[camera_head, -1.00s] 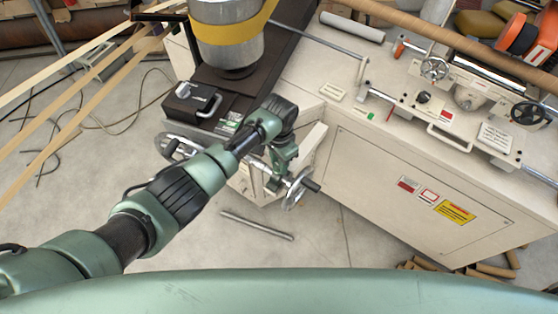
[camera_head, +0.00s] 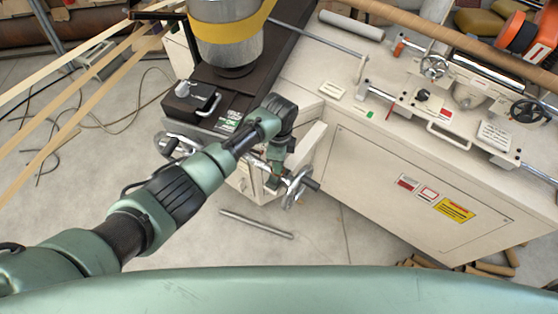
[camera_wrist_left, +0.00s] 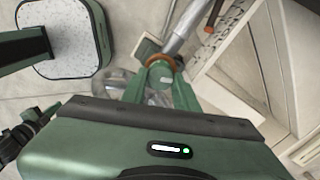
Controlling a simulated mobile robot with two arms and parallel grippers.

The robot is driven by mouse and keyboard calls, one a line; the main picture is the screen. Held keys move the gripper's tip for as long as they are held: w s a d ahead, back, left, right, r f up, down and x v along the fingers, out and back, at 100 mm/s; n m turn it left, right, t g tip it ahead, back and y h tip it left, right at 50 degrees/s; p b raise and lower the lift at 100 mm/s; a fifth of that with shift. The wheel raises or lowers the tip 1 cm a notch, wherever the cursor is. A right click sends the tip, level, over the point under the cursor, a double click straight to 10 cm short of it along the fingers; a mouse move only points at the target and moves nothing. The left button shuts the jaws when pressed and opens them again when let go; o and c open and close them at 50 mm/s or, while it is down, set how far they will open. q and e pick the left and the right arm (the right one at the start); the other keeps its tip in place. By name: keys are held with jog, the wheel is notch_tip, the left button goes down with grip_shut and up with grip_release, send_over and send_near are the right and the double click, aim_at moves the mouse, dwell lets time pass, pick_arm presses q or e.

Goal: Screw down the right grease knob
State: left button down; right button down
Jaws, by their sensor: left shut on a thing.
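My left gripper (camera_head: 273,180) is at the front of the machine, between the two handwheels and close beside the right one. In the left wrist view, its green fingers (camera_wrist_left: 161,82) are shut on a small brown-orange round knob (camera_wrist_left: 162,59), apparently the right grease knob. The fingers hide part of the knob, and a grey metal rod (camera_wrist_left: 193,28) shows just beyond it. In the head view the knob is too small and covered to make out clearly. My right gripper is in neither view.
The right handwheel (camera_head: 297,190) stands close to my left gripper; the left handwheel (camera_head: 171,146) is near my forearm. The cream cabinet (camera_head: 385,185) lies to the right. A metal bar (camera_head: 256,223) lies on the open floor in front.

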pick_arm(q)
jog(key=shift+r+m, duration=0.1)
jog(key=shift+m, duration=0.7)
jog(key=c, duration=1.1)
grip_release()
jog(key=shift+r+b, duration=0.55)
jog(key=shift+r, duration=3.3)
